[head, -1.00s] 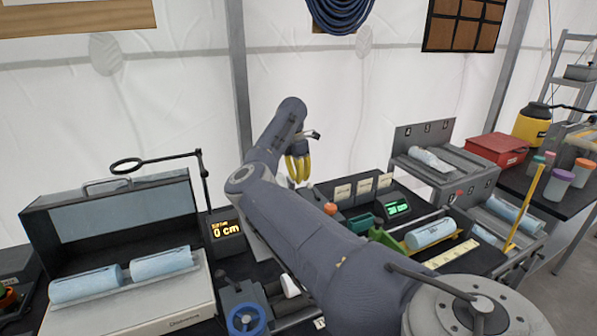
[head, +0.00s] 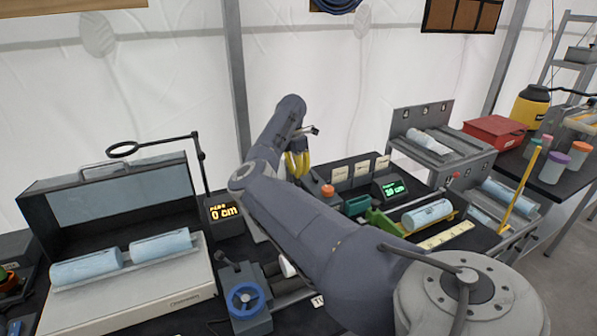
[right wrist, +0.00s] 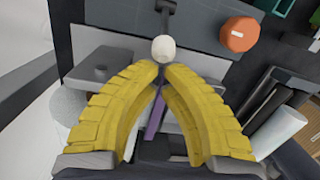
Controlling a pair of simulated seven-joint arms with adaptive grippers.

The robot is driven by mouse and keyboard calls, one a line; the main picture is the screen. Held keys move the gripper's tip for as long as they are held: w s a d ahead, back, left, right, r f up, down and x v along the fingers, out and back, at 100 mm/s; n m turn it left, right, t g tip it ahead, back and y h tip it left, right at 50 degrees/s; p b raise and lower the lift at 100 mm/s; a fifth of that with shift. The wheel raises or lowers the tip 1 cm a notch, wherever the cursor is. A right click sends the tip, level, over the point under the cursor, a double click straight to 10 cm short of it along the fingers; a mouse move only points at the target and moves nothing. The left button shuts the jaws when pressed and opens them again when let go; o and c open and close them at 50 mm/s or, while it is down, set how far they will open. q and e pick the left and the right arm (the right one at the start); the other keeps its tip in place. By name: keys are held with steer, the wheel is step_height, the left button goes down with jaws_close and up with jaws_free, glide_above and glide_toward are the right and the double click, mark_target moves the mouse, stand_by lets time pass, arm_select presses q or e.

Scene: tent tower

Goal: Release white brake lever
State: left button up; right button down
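The white brake lever knob (right wrist: 163,48) shows in the right wrist view, on a dark rod, right at the tips of my right gripper. My right gripper (right wrist: 160,68) has its yellow fingers drawn in so the tips almost meet just below the knob. Whether they touch the knob I cannot tell. In the head view my right gripper (head: 298,165) points down over the back of the bench, left of an orange knob (head: 327,190). The lever is hidden there behind my right arm. My left gripper is not in view.
A display reading 0 cm (head: 223,211) and a blue handwheel (head: 245,299) stand left of my arm. A green-lit display (head: 393,188) and a blue roll (head: 428,213) are on the right. A case with blue rolls (head: 130,279) stands front left.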

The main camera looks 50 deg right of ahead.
steer(key=shift+s+d+r+t+y, duration=0.2)
steer(key=shift+d+r+t+y, duration=0.1)
steer(key=shift+d+r+y, duration=0.25)
steer(key=shift+a, duration=0.1)
steer(key=shift+s+d+r, duration=0.25)
steer(key=shift+d+r, duration=0.1)
steer(key=shift+d, duration=0.2)
steer(key=shift+s+d+r, duration=0.25)
steer(key=shift+d+r, duration=0.1)
steer(key=shift+d, duration=0.15)
steer(key=d, duration=0.1)
steer(key=s+d, duration=0.1)
steer(key=d, duration=0.1)
steer(key=s+d, duration=0.1)
steer(key=shift+d+r, duration=0.35)
steer(key=shift+r, duration=0.25)
steer(key=shift+r, duration=0.6)
